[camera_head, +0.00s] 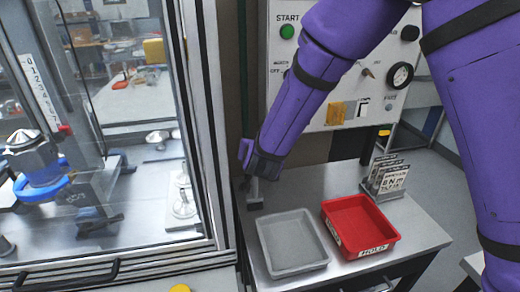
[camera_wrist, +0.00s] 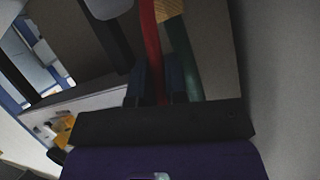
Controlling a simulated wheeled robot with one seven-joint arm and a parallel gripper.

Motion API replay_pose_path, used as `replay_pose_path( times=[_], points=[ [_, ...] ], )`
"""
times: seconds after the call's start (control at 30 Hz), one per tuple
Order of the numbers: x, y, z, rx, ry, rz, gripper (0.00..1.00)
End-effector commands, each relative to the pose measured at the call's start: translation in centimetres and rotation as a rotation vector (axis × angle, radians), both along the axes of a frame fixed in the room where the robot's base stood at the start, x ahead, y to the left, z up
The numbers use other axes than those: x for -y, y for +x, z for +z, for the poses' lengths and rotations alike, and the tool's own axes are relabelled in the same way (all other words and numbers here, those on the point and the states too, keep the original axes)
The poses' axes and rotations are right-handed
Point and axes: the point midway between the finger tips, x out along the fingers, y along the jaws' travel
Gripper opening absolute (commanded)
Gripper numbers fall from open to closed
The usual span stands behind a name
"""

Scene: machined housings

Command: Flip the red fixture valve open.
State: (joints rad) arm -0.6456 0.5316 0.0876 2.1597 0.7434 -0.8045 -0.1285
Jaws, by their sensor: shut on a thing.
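In the wrist view, the red fixture valve's handle (camera_wrist: 152,45) is a long red bar running down from the top edge between my two dark fingers. My gripper (camera_wrist: 160,80) is shut on this bar. In the head view, my purple arm reaches down to the left, and its wrist end is beside the machine enclosure's right frame. The red handle cannot be made out there, and my fingertips are hidden behind my wrist. The valve body is not clearly visible in either view.
A green pipe (camera_wrist: 185,50) runs right beside the handle. A grey tray (camera_head: 291,243) and a red tray (camera_head: 360,226) sit on the bench (camera_head: 415,238). A sign stand (camera_head: 386,177) is behind them. The glazed enclosure (camera_head: 205,130) stands left, the control panel (camera_head: 285,75) behind my arm.

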Motion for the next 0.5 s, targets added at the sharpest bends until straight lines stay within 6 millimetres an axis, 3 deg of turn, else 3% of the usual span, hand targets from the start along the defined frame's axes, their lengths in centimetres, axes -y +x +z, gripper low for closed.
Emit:
replay_pose_path(
  times=[0.5],
  points=[
    [-0.74,-0.19,0.12,0.031,-0.103,0.0,0.0]
  ],
)
